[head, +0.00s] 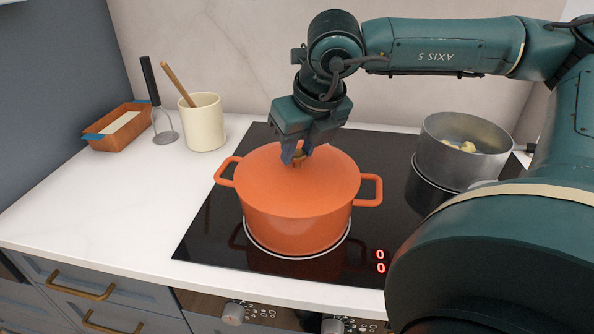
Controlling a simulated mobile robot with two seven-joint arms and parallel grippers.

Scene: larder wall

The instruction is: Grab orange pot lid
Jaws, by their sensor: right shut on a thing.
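The orange pot lid (270,185) sits on the orange pot (285,232), which stands on the black cooktop in the head view. No gap shows between the lid and the pot rim. My right gripper (298,155) points down over the middle of the lid and is shut on its small brownish knob (298,158). The fingers partly hide the knob. My left gripper is not in view.
A grey saucepan (440,165) with yellowish food stands on the cooktop (205,235) at the right. A cream crock (204,125), a masher (165,136) and a brown loaf pan (105,140) stand at the left. The front-left counter (110,205) is clear.

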